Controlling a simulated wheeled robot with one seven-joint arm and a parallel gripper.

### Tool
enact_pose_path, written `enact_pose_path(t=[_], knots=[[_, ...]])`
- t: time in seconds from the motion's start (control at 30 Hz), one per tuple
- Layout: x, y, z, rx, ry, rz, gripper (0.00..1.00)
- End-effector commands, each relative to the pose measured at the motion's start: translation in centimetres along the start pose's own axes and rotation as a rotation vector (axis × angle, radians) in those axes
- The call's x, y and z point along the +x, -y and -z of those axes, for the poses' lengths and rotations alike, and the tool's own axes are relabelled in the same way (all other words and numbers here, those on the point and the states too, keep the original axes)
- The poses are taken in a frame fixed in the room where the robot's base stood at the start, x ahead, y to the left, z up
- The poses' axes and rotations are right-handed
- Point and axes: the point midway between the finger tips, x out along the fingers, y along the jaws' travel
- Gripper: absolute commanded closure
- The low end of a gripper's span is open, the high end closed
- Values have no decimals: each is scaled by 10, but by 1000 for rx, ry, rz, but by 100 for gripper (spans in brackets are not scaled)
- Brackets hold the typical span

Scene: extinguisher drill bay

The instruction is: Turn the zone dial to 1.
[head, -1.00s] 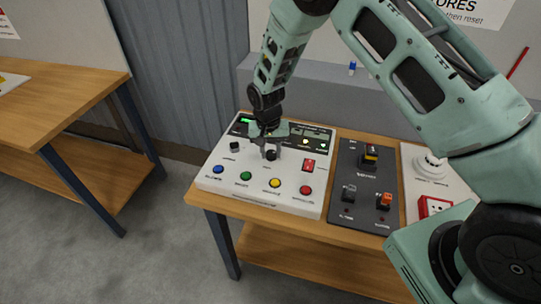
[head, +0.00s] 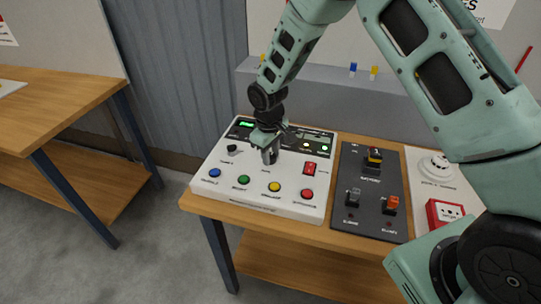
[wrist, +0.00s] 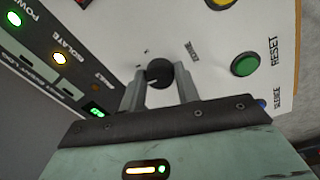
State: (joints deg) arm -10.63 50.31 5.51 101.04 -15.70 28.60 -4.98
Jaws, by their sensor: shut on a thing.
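The white control panel (head: 255,196) lies on the wooden bench. My gripper (head: 269,157) points down at the middle of the panel. In the wrist view, my gripper (wrist: 160,92) is shut on a round black dial (wrist: 158,72), one finger on each side. A small pale pointer mark shows on the dial's edge, toward the gripper. The print around it is too small to read surely, so I cannot tell which number it points to. In the head view, the fingers hide most of this dial. A second black knob (head: 232,149) stands to its left, apart from the gripper.
Blue (head: 214,173), green (head: 243,180), yellow (head: 274,187) and red (head: 307,194) buttons line the panel's front. A red switch (head: 309,168) is right of the gripper. A dark panel (head: 350,219) with switches and a white detector (head: 435,167) stand farther right.

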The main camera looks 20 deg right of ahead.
Motion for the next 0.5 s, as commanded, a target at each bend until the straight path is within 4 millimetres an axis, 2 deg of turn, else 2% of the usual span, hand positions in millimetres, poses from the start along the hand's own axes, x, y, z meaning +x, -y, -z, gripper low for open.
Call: enact_pose_path(t=[0.2,0.5], knots=[[0,-1,0,-113,-8,-1,91],[-1,-1,0,-182,-12,-1,91]])
